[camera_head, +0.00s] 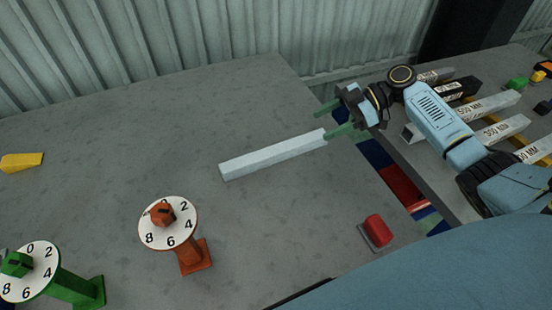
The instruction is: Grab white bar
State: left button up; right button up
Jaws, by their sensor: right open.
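The white bar (272,155) lies on the grey table, slanting from lower left to upper right. My right gripper (331,119) comes in from the right with its two green fingers apart. One finger is close to the bar's right end and overlaps it in the picture; I cannot tell whether they touch. The other finger is farther back, above the table's far edge area. Nothing is held between the fingers. My left gripper does not show.
An orange dial (168,223) and a green dial (30,270) stand front left. A red button (376,231) is front right. A yellow block (21,162) lies far left. Labelled bars (484,106) lie on the right table, beyond a gap. The table's middle left (110,150) is clear.

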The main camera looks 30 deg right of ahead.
send_near(277, 149)
jog(key=shift+w+a+f, duration=0.5)
jog(key=shift+w+f, duration=0.05)
jog(key=shift+w+a+f, duration=0.15)
jog(key=shift+a+f, duration=0.15)
jog(key=shift+a, duration=0.2)
jog(key=x, duration=0.2)
jog(key=p+x, duration=0.1)
jog(key=x, duration=0.1)
jog(key=shift+s+a+r, duration=0.15)
jog(key=shift+s+a, duration=0.1)
jog(key=shift+a, duration=0.05)
jog(key=shift+w+a+f, duration=0.1)
jog(key=shift+a+f, duration=0.15)
jog(key=shift+a, duration=0.1)
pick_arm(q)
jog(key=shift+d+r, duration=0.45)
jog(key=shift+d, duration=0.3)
pick_arm(e)
grip_shut()
